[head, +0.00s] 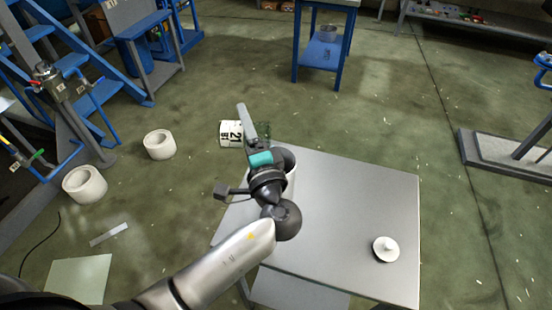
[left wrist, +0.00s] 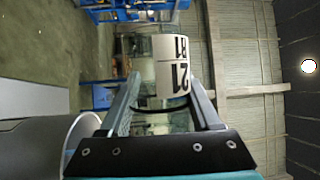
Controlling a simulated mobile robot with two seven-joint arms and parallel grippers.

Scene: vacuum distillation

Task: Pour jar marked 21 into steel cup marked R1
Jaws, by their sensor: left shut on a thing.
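The jar marked 21 (head: 230,134) is held off the table's far left edge, lying tipped on its side in the head view. Its white label and some greenish glass show. In the left wrist view the label (left wrist: 173,78) faces me between the fingers. My left gripper (head: 247,120) is shut on the jar. No R1 mark is readable. My right gripper is not in view.
The grey table (head: 340,200) is mostly bare. A white round lid with a knob (head: 386,250) lies near its front right. Blue steps (head: 90,85) are farther left.

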